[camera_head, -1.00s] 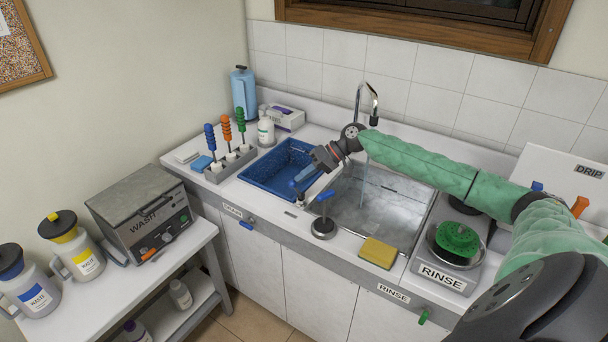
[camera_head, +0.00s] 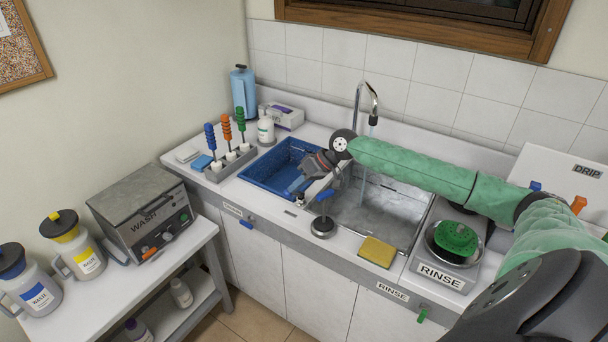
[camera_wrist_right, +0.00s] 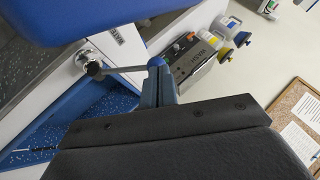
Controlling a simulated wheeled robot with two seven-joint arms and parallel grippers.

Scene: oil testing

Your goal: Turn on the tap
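The chrome tap spout (camera_head: 366,88) arches over the metal sink behind my right arm. A pale bluish streak at its tip and another below my arm look like running water. In the right wrist view, a thin metal lever with a blue end (camera_wrist_right: 157,62) extends from a round chrome base (camera_wrist_right: 88,62) by a label. My right gripper (camera_head: 303,180) is over the right front of the blue basin, beside the lever's base (camera_head: 300,200). Its fingers (camera_wrist_right: 150,75) are apart, with the lever's blue end between them; contact is unclear. My left gripper is out of view.
The blue basin (camera_head: 268,176) is left of the metal sink (camera_head: 400,222). A yellow sponge (camera_head: 377,252) lies at the front edge. A rack of colored-handled tools (camera_head: 229,162) stands left.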

